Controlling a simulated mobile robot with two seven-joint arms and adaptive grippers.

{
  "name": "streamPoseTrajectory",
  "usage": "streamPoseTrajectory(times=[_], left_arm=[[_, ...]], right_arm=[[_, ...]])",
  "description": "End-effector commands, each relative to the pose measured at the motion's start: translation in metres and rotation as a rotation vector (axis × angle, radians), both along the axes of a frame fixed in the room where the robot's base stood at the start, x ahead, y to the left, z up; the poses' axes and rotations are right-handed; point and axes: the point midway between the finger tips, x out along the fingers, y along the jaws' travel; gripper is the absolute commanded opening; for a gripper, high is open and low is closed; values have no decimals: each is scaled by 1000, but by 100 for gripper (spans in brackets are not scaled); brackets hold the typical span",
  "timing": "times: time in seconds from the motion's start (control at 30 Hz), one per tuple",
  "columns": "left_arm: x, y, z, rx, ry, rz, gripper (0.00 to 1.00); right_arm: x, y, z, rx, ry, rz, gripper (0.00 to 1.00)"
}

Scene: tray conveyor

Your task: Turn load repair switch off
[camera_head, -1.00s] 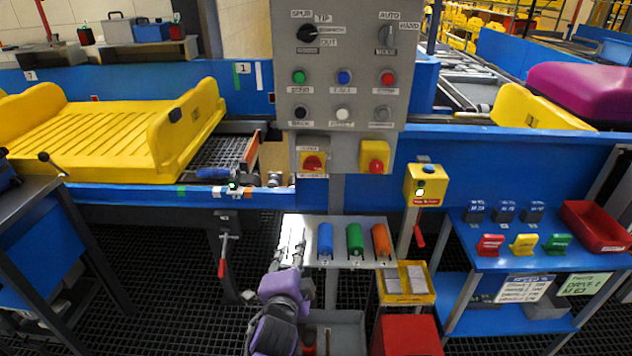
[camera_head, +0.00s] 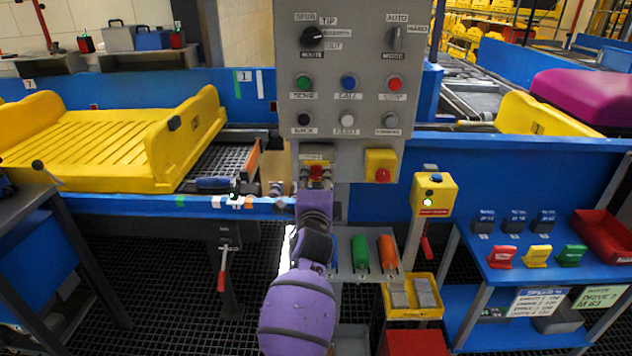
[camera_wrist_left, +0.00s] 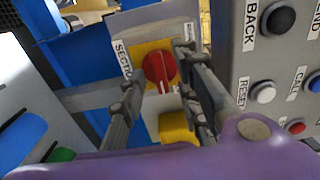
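The red rotary switch on a yellow plate (camera_head: 316,172) sits low on the left of the grey control panel. The left wrist view shows its red knob (camera_wrist_left: 160,70) with a ridge running across it, and a label reading "SECTI…" beside it. My left gripper (camera_head: 316,186) is in front of the switch and hides part of it in the head view. In the left wrist view, its two fingers (camera_wrist_left: 158,74) stand apart, one on either side of the knob. Contact with the knob cannot be told. My right gripper is not in view.
A red button on a yellow box (camera_head: 381,173) sits just right of the switch. The grey panel (camera_head: 345,80) carries several buttons and two selectors above. A shelf with green and orange cylinders (camera_head: 386,252) is below. A yellow tray (camera_head: 90,140) lies on the conveyor at left.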

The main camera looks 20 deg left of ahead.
Motion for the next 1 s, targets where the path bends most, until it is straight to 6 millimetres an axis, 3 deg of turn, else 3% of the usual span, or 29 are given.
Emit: streamPoseTrajectory(times=[0.3,0.53,1.0], left_arm=[[3,1,0,0,1,0,28],[3,1,0,0,1,0,0],[3,1,0,-63,-17,0,0]], right_arm=[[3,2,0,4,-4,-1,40],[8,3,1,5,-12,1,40],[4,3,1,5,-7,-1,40]])
